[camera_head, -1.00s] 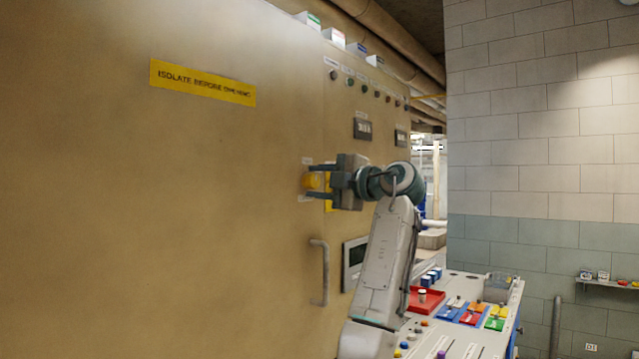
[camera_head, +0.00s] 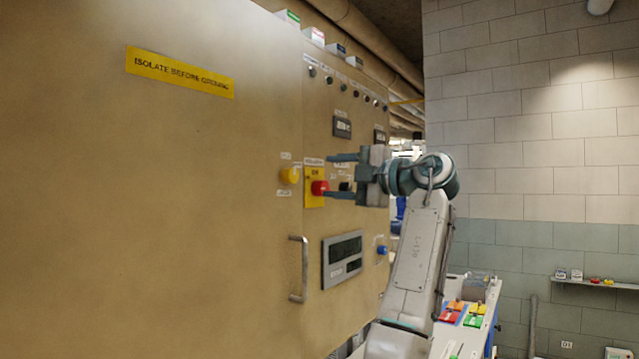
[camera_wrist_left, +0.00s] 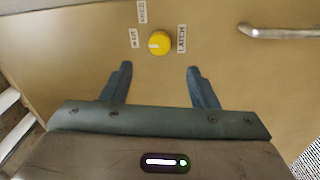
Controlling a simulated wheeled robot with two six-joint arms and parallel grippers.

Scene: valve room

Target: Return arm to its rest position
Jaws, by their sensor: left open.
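My left gripper (camera_head: 342,176) is open and empty in the head view, its fingers pointing left toward the tan cabinet (camera_head: 190,190). The left wrist view also shows my left gripper (camera_wrist_left: 157,85) with its two fingers spread apart. A yellow knob (camera_head: 289,175) on the cabinet lies left of the fingertips, apart from them. In the wrist view the yellow knob (camera_wrist_left: 159,43) sits beyond the fingertips, near a label reading LATCH. A red knob (camera_head: 319,187) on a yellow plate is close to the lower finger in the head view. My right gripper is not in view.
A metal handle (camera_head: 299,269) and a grey display panel (camera_head: 343,258) are on the cabinet below the knobs. A bench (camera_head: 462,340) with coloured trays stands behind my arm at lower right. A wall shelf (camera_head: 596,283) is at far right.

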